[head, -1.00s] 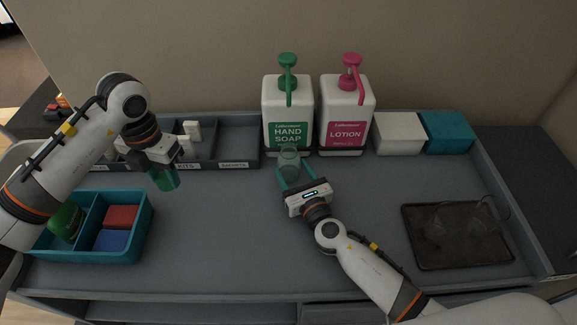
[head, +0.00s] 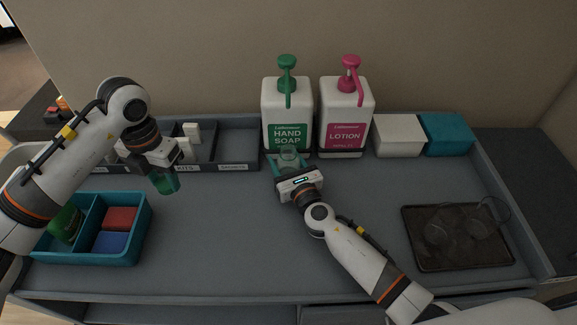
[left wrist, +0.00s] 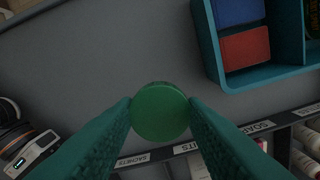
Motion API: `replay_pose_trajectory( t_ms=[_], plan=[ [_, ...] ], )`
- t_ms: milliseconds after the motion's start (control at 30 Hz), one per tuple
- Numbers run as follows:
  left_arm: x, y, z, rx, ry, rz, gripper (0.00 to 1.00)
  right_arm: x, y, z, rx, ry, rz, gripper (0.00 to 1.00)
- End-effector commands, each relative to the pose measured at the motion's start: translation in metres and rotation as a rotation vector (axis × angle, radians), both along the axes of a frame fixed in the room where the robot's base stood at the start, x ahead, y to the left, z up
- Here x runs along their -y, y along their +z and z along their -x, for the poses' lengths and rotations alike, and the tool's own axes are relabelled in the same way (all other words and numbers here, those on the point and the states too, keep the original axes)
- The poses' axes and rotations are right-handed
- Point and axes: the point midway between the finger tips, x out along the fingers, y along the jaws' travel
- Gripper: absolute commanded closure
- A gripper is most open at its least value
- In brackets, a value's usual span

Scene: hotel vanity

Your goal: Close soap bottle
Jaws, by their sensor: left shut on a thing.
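My left gripper (head: 165,182) is shut on a round green cap (left wrist: 160,112) and holds it above the tray, left of centre. In the left wrist view the cap sits between the two fingertips. A small clear, greenish soap bottle (head: 289,154) stands upright in front of the hand soap dispenser (head: 287,118). My right gripper (head: 289,163) is around the bottle from the front, its teal fingers spread to either side and apparently apart from it. The bottle's lower part is hidden by this gripper.
A pink-topped lotion dispenser (head: 346,115) stands right of the soap dispenser. White (head: 398,135) and teal (head: 446,134) boxes are at the back right. A dark tray (head: 457,255) with clear items lies front right. A teal divided bin (head: 138,245) is front left. The middle is clear.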

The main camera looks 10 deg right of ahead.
Motion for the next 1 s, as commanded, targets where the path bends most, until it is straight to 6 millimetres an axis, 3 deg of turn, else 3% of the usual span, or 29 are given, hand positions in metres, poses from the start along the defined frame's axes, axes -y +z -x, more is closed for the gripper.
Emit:
replay_pose_trajectory(
  t_ms=[33,200,633,1000],
  plan=[
    [0.0,0.0,0.0,0.0,0.0,0.0,0.86,0.0,0.0,0.0,0.0,0.0,0.0,0.54],
    [0.0,0.0,0.0,0.0,0.0,0.0,0.86,0.0,0.0,0.0,0.0,0.0,0.0,0.79],
    [0.0,0.004,0.0,0.0,0.0,0.0,0.86,0.0,0.006,0.0,0.0,0.0,-0.001,0.79],
    [0.0,0.023,0.0,0.0,0.0,0.0,0.86,0.0,0.035,0.0,0.002,0.0,0.0,0.79]
  ],
)
